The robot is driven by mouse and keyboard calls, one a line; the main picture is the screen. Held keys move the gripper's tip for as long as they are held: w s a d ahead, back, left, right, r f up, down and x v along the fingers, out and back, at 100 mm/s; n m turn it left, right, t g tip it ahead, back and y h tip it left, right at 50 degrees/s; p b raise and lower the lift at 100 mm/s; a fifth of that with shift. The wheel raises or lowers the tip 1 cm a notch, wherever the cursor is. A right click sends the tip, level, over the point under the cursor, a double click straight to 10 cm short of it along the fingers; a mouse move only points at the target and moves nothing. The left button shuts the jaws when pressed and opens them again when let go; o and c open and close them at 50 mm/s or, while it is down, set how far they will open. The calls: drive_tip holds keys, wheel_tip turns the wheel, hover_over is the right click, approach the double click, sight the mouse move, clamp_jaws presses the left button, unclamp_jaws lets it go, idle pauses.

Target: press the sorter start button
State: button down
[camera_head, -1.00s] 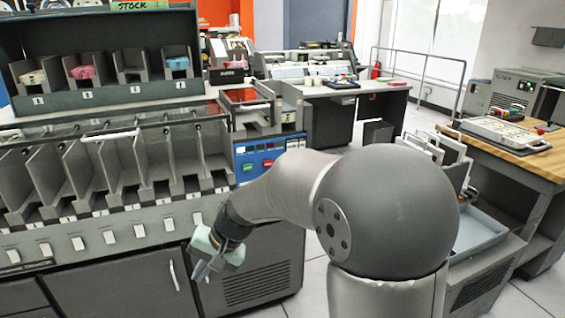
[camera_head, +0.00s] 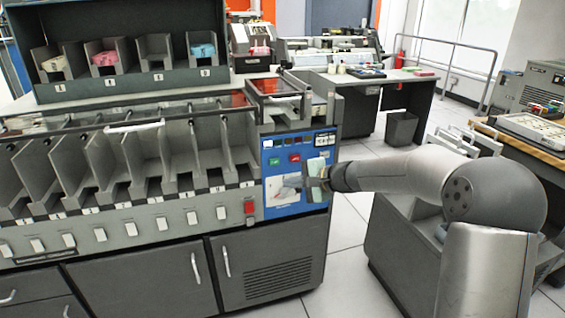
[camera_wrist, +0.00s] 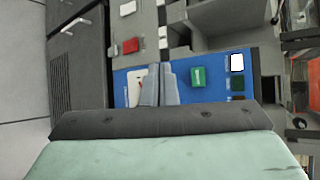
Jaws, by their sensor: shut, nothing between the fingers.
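The sorter's blue control panel (camera_head: 320,200) is at the right end of the grey sorter. It carries a green button (camera_head: 275,161) and a red button (camera_head: 294,158); their lettering is too small to read. My gripper (camera_head: 281,186) is in front of the panel, just below these buttons, fingers pointing at it. In the wrist view the fingers (camera_wrist: 159,68) are shut together and empty. There the green button (camera_wrist: 197,77) is close to the right of the fingertips, apart from them. I cannot tell whether the fingertips touch the panel.
A separate red square switch (camera_head: 249,207) sits left of the panel, also in the wrist view (camera_wrist: 130,45). Open card pockets (camera_head: 150,165) line the sorter to the left. A desk (camera_head: 375,80) stands behind; floor is free right of the sorter.

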sight(274, 162)
drive_tip(key=shift+w+a+p, duration=0.55)
drive_tip(key=shift+w+p, duration=0.55)
drive_tip(key=shift+w, duration=0.25)
drive_tip(key=shift+w+a+p, duration=0.6)
drive_tip(key=shift+w+p, duration=0.45)
drive_tip(key=shift+w, duration=0.35)
drive_tip(key=shift+w+a+p, duration=0.55)
drive_tip(key=shift+w+p, duration=0.55)
drive_tip(key=shift+w, duration=0.25)
drive_tip(key=shift+w+a, duration=0.1)
drive_tip(key=shift+w, duration=0.25)
